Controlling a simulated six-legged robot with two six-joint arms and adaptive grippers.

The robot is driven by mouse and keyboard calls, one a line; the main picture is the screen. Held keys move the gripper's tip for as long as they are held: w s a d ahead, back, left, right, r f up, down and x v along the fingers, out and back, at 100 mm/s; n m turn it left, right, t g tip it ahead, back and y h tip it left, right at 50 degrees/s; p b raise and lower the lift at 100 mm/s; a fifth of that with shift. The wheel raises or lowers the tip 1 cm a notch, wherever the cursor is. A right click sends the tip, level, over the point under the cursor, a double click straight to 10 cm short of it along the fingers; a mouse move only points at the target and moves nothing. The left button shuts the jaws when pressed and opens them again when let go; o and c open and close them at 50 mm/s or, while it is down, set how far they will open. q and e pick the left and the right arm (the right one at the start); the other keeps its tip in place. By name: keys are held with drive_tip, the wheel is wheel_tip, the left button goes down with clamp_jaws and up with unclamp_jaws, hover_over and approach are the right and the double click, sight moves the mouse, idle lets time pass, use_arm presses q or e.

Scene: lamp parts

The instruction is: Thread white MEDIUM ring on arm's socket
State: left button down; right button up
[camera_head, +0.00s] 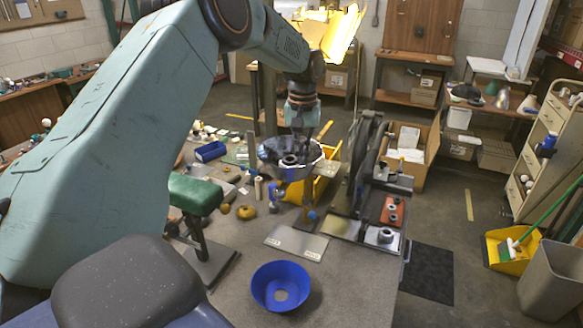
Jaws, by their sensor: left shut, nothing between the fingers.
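My left gripper (302,118) hangs from the arm that comes in from the left. Its fingers are shut and empty, just above a dark round dish-like part with a light rim (312,166). A small dark ring-shaped piece (289,159) sits in the middle of that part. Small ring-like parts (393,207) lie on a red plate at the right of the bench, and a light round piece (386,236) sits on a metal plate in front of them. I cannot tell which of these, if any, is the white medium ring, or make out the arm's socket. My right gripper is out of view.
A blue bowl (281,287) stands at the bench's front. A flat metal plate (297,243), yellow round pieces (246,212) and a blue block (210,151) lie nearby. A dark upright fixture (363,165) stands right of the dish.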

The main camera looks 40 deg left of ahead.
use_arm(q)
drive_tip(key=shift+s+d+f+m, duration=0.25)
drive_tip(key=shift+s+f+m, duration=0.15)
drive_tip(key=shift+m, duration=0.6)
drive_tip(key=shift+s+r, duration=0.1)
drive_tip(key=m, duration=0.2)
drive_tip(key=shift+s+d+m, duration=0.1)
drive_tip(key=shift+s+m, duration=0.2)
drive_tip(key=shift+m, duration=0.1)
drive_tip(key=m, duration=0.2)
drive_tip(key=s+m, duration=0.1)
drive_tip(key=m, duration=0.1)
drive_tip(key=shift+d, duration=0.1)
drive_tip(key=shift+s, duration=0.1)
drive_tip(key=c, duration=2)
unclamp_jaws()
drive_tip(key=shift+c, duration=0.2)
drive_tip(key=shift+o, duration=1.2)
drive_tip(key=shift+d, duration=0.1)
